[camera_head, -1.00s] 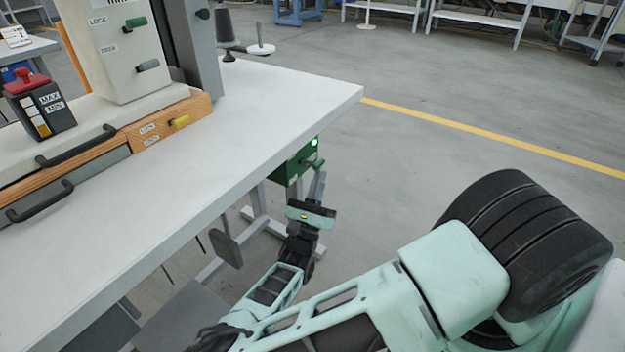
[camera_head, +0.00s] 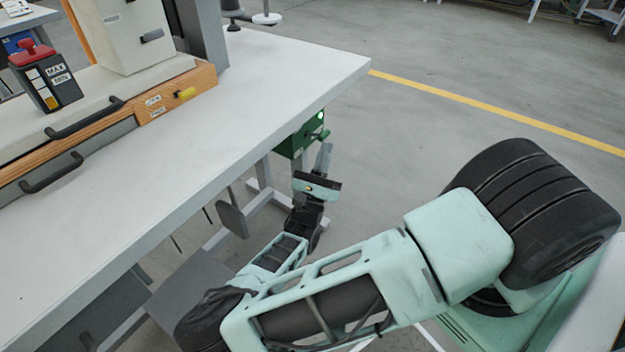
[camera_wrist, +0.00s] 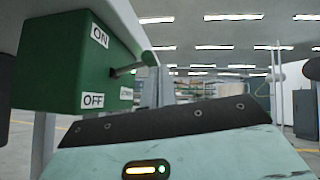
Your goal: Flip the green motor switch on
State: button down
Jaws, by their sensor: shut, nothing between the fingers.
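The green motor switch box (camera_head: 292,147) hangs under the table's edge. A green lamp (camera_head: 320,116) glows on it. Its lever (camera_head: 320,135) sticks out to the right. In the wrist view the box (camera_wrist: 60,65) carries an ON label (camera_wrist: 100,35) above and an OFF label (camera_wrist: 93,100) below. The lever (camera_wrist: 125,70) there points right and slightly up, between the two labels. My gripper (camera_head: 325,150) is shut and empty, its fingers pointing up just below the lever. The fingers also show in the wrist view (camera_wrist: 155,88), near the lever's end. I cannot tell whether they touch it.
The white table (camera_head: 250,90) overhangs the box, with its legs behind my gripper. A press with a wooden base (camera_head: 185,92) and a red-topped control box (camera_head: 45,80) stand on it. The floor (camera_head: 470,75) to the right is open.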

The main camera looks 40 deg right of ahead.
jog(key=b+v, duration=0.1)
jog(key=v, duration=1.6)
jog(key=shift+b, duration=0.4)
jog(key=shift+s+a, duration=0.1)
jog(key=shift+a, duration=0.1)
